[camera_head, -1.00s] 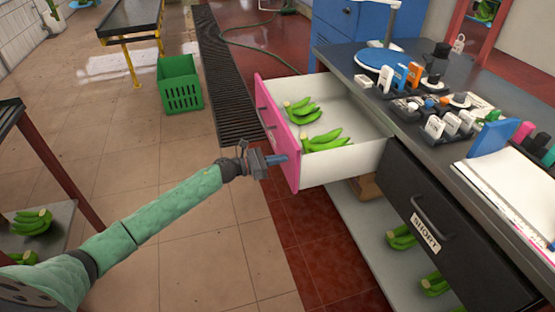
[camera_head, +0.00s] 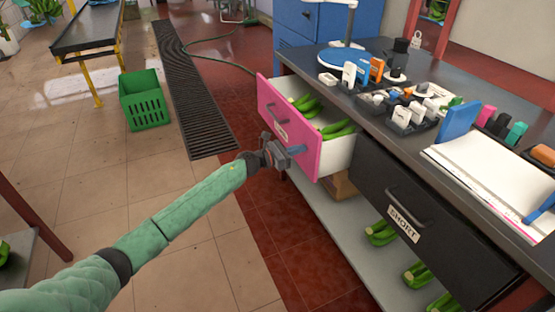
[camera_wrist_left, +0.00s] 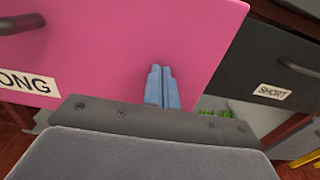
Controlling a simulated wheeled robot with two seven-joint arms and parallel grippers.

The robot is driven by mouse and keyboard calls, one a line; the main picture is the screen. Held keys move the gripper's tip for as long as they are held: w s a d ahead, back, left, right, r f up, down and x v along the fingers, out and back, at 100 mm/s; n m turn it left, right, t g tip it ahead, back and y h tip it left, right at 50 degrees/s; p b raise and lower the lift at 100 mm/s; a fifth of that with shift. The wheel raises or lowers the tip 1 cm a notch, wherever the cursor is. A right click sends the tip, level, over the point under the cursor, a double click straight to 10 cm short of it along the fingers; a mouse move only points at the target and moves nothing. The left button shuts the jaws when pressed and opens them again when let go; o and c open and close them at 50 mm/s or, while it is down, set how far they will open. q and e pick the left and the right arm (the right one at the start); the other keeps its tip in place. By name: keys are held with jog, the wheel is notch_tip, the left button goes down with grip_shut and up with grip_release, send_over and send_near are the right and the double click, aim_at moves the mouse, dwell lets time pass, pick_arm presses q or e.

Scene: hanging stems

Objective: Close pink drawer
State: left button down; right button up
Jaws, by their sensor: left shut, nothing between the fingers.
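The pink drawer (camera_head: 285,126) stands partly open from the desk, with green bananas (camera_head: 335,129) inside. Its pink front also fills the upper part of the left wrist view (camera_wrist_left: 130,45), with a dark handle and a label reading "ONG" at the left. My left gripper (camera_head: 297,149) is shut and empty. Its blue fingertips (camera_wrist_left: 162,88) point at the lower right part of the pink front and look to be at or against it; exact contact cannot be told. My right gripper is not in view.
A black drawer (camera_head: 420,215) labelled SHORT sits beside it, shut. The desk top (camera_head: 400,140) holds tools, papers and small boxes. A lower shelf (camera_head: 350,240) carries more bananas. A green crate (camera_head: 144,98) stands on the floor at left; the floor between is clear.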

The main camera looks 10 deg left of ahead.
pick_arm(q)
jog(key=b+x, duration=0.3)
jog(key=x, duration=1)
jog(key=shift+w+d+r+b, duration=0.2)
jog(key=shift+w+b, duration=0.05)
jog(key=shift+b, duration=0.1)
jog(key=shift+r, duration=0.1)
